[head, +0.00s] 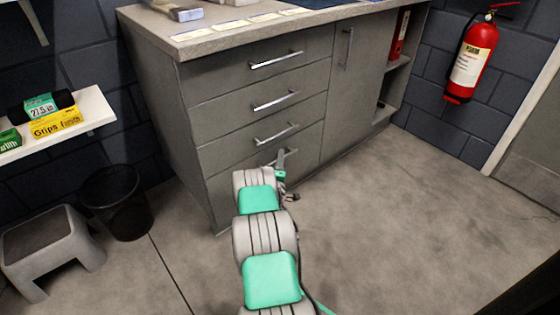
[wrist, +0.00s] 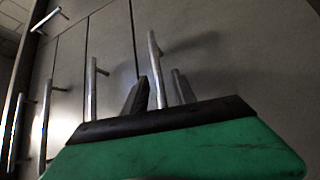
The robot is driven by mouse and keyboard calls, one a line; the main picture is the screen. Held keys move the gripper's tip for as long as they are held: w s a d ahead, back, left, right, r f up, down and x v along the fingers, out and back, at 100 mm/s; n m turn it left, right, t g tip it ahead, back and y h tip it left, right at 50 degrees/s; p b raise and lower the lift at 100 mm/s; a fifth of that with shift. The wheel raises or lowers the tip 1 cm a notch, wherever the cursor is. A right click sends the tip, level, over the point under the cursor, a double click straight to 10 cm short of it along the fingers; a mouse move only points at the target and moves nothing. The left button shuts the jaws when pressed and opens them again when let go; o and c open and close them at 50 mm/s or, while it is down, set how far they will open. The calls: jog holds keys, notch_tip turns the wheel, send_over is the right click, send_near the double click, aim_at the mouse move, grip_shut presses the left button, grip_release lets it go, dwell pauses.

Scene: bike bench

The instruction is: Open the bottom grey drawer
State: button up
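The grey bottom drawer (head: 308,152) is the lowest of the drawers in the grey cabinet, and its front looks flush with the others. My gripper (head: 282,160) is at its handle, and my arm hides most of that handle in the head view. In the wrist view, the bottom drawer's silver bar handle (wrist: 153,50) stands between the two dark fingers of my gripper (wrist: 158,90). One finger is on each side, with gaps showing, so the gripper looks open around the bar. Whether either finger touches it is unclear.
Three other drawer handles (head: 276,100) sit above. A cupboard door (head: 350,95) is to their right. A black bin (head: 115,203) and grey step stool (head: 52,245) stand at left. A fire extinguisher (head: 470,60) hangs at right. The floor (head: 400,230) at right is clear.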

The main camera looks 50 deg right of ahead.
jog(key=shift+c, duration=0.4)
grip_shut()
dwell(0.9)
